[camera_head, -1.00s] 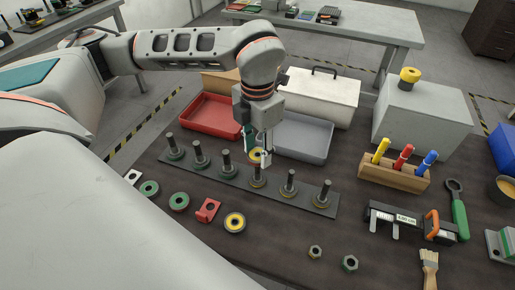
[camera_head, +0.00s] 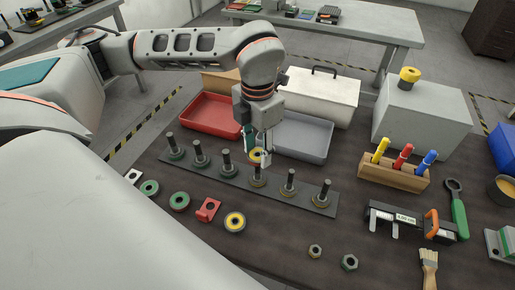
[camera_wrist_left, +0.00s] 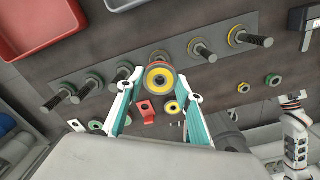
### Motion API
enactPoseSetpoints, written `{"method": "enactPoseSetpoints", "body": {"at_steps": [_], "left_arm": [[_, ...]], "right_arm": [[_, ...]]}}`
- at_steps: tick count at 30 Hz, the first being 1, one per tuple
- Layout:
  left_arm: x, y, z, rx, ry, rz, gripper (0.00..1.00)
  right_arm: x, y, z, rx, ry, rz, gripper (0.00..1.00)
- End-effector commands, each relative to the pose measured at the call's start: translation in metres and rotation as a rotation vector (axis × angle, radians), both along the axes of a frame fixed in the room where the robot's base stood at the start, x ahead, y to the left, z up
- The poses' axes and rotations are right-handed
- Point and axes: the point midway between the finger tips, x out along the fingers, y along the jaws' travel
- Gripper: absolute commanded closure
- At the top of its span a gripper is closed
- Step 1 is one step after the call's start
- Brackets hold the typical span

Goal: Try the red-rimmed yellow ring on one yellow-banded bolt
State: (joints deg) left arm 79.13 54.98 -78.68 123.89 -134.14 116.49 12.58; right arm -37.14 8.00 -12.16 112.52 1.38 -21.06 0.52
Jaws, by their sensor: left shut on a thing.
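My left gripper (camera_head: 259,158) points down over the dark strip of bolts and is shut on the red-rimmed yellow ring (camera_head: 256,154). In the left wrist view the ring (camera_wrist_left: 159,68) sits between the fingertips (camera_wrist_left: 159,84), its flat face toward the camera and its red rim showing. The strip carries a row of upright bolts. The ones on the right have yellowish bands, such as this yellow-banded bolt (camera_head: 290,186); the left ones look green-banded. The ring appears held above and behind the yellow-banded bolt (camera_head: 257,175) nearest the gripper. I cannot tell whether they touch.
In front of the strip lie green rings (camera_head: 150,188), a red bracket (camera_head: 207,210) and another yellow ring (camera_head: 235,222) with a dark rim. Hex nuts (camera_head: 315,251) lie nearer. A red tray (camera_head: 205,125) and grey tray (camera_head: 318,150) stand behind. A wooden marker block (camera_head: 385,177) stands right.

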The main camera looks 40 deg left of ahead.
Motion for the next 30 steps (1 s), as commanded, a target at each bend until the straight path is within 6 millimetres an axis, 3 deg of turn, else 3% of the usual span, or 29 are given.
{"method": "enactPoseSetpoints", "body": {"at_steps": [30], "left_arm": [[0.0, 0.0, -0.0083, 0.0, -0.001, 0.0, 0.9]], "right_arm": [[-0.0022, -0.0001, -0.0056, -0.001, 0.007, 0.001, 0.6]]}}
